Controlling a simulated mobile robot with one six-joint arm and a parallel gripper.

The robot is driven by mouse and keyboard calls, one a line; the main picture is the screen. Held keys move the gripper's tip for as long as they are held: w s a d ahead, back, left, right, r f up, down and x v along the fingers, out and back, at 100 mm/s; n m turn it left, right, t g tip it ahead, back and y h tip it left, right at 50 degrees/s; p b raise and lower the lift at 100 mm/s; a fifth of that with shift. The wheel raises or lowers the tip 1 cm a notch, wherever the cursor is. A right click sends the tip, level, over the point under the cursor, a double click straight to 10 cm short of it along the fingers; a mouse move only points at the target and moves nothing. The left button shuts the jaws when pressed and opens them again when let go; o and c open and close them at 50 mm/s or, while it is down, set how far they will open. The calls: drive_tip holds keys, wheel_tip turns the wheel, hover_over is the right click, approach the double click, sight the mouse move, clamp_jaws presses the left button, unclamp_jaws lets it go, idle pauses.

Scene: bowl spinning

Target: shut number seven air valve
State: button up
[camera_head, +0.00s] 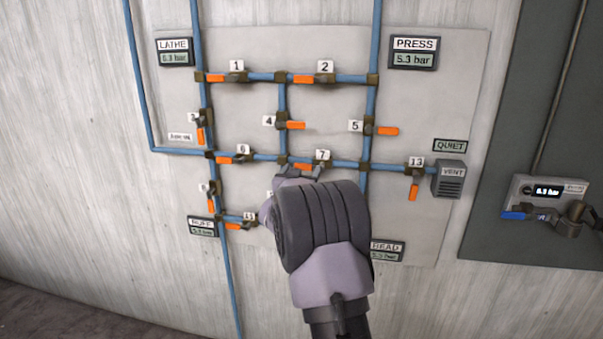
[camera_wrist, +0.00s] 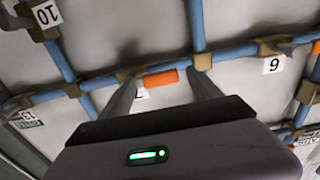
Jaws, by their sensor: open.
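The number seven air valve (camera_head: 322,165) sits on a horizontal blue pipe under its "7" label. Its orange handle (camera_head: 303,167) points left and lies along the pipe. My gripper (camera_head: 299,173) is open, with its fingertips at or just below this handle. In the wrist view, an orange handle (camera_wrist: 161,78) shows between my two spread fingers (camera_wrist: 164,93). I cannot tell whether either finger touches it. My wrist hides part of the panel below valve seven.
Valve six (camera_head: 243,158) is to the left on the same row, and valve thirteen (camera_head: 415,172) is to the right, near the vent box (camera_head: 449,180). Valves four (camera_head: 283,124) and five (camera_head: 370,128) are above. Blue pipes cross the panel close around my gripper.

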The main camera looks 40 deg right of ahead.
drive_tip(key=shift+w+d, duration=0.1)
clamp_jaws()
idle(0.3)
drive_tip(key=shift+f+n, duration=0.1)
drive_tip(key=shift+n, duration=0.2)
drive_tip(key=s+d+f+n+p, duration=0.3)
drive_tip(key=s+f+n+p, duration=0.1)
drive_tip(key=n, duration=1.3)
drive_tip(key=shift+d+f+p, duration=0.25)
drive_tip(key=shift+f+p, duration=0.1)
drive_tip(key=shift+f, duration=0.3)
drive_tip(key=shift+s+n, duration=0.1)
drive_tip(key=shift+n, duration=0.3)
